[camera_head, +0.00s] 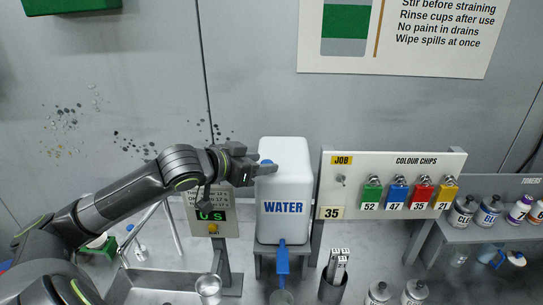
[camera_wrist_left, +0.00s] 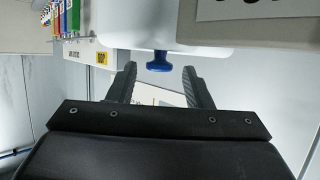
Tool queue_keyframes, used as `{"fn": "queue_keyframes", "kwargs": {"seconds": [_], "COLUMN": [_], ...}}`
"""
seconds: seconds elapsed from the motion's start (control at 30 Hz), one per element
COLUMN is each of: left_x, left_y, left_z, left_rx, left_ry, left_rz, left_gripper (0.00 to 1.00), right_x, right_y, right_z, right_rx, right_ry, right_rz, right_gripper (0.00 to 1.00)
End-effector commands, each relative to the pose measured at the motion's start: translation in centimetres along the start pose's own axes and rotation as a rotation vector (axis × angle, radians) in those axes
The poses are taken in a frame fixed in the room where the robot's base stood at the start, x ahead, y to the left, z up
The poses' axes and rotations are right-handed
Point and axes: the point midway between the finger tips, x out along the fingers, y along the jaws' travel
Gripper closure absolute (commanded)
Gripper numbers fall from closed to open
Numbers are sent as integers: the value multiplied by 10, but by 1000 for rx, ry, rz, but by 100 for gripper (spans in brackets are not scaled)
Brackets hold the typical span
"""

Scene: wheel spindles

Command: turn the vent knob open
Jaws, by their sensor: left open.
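A white water container (camera_head: 284,205) labelled WATER stands on a grey stand, with a blue tap (camera_head: 282,262) low on its front. A blue vent knob (camera_head: 267,162) sits on the container's top, partly covered by my gripper. In the left wrist view, the blue knob (camera_wrist_left: 159,62) hangs from the white body, as that picture is inverted. My left gripper (camera_head: 262,167) reaches in from the left at the container's top. Its fingers (camera_wrist_left: 158,82) are spread, with the knob just past the tips and roughly centred between them. My right gripper is not in view.
A timer box (camera_head: 211,215) stands left of the container, below my arm. A colour chip board (camera_head: 392,185) stands close on the right. A metal cup (camera_head: 209,290) and a holder with sticks (camera_head: 333,284) are in front. The wall is behind.

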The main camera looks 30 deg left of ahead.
Motion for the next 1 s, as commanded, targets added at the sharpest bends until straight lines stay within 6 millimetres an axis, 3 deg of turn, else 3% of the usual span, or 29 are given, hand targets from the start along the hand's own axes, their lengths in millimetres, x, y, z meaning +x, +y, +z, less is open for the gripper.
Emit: {"fn": "queue_keyframes", "kwargs": {"seconds": [0.37, 0.7, 1.0], "left_x": [0, 0, 0], "left_y": [1, 1, 2], "left_z": [2, 2, 2], "left_rx": [0, 0, -16], "left_ry": [0, -1, 1], "left_rz": [0, -1, -32], "left_gripper": [54, 96, 96], "right_x": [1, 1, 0], "right_y": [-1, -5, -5], "right_z": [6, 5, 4], "right_rx": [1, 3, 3], "right_ry": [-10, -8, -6], "right_rz": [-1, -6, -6], "right_gripper": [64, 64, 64]}}
